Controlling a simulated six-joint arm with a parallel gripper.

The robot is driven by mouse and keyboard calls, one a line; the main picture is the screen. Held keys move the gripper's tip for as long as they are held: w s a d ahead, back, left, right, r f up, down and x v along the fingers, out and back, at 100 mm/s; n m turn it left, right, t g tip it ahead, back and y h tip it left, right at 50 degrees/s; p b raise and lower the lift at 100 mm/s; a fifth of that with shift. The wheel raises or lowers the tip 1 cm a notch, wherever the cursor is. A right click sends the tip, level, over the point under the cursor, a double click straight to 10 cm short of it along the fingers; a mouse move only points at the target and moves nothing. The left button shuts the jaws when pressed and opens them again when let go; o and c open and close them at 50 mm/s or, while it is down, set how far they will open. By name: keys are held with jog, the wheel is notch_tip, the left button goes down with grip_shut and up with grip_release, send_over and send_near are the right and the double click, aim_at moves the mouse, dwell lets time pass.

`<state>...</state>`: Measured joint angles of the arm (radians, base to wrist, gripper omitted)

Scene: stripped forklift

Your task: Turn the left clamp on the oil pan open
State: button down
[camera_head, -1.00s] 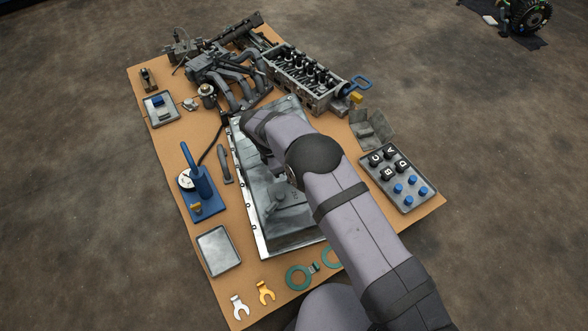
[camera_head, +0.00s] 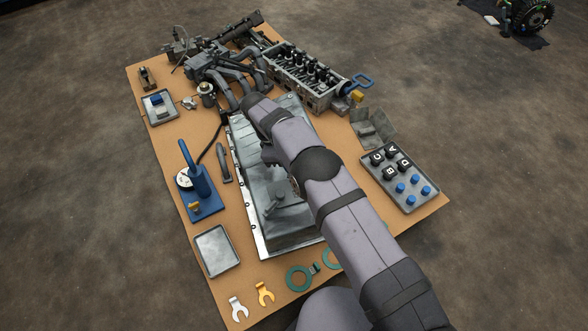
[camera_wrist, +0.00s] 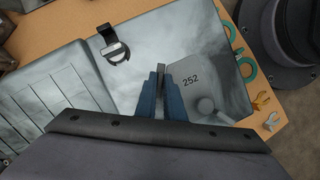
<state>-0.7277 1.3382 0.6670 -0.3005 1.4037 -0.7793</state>
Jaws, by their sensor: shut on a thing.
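The oil pan (camera_head: 262,220) is a large grey metal pan lying in the middle of the board. Its smooth surface also shows in the wrist view (camera_wrist: 185,40), with a raised part marked 252. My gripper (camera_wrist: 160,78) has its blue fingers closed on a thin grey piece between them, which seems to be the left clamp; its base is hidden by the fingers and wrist. A dark clamp-like fitting (camera_wrist: 114,50) with a round metal part sits at the pan's far edge, apart from my gripper. In the head view my arm hides much of the pan.
A blue hand press (camera_head: 198,182) and an empty grey tray (camera_head: 217,250) stand left of the pan. A cylinder head (camera_head: 300,80) and manifold are beyond it. A tray of lettered and blue caps (camera_head: 425,190) lies at right. Fork pieces (camera_head: 264,293) and green rings (camera_head: 298,278) lie in front.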

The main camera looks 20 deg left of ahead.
jog(key=shift+d, duration=0.15)
jog(key=c, duration=1.8)
grip_release()
jog(key=shift+c, duration=0.2)
jog(key=p+v, duration=0.1)
jog(key=v, duration=0.3)
jog(key=shift+a+r, duration=0.2)
jog(key=shift+r, duration=0.1)
jog(key=shift+v, duration=1.25)
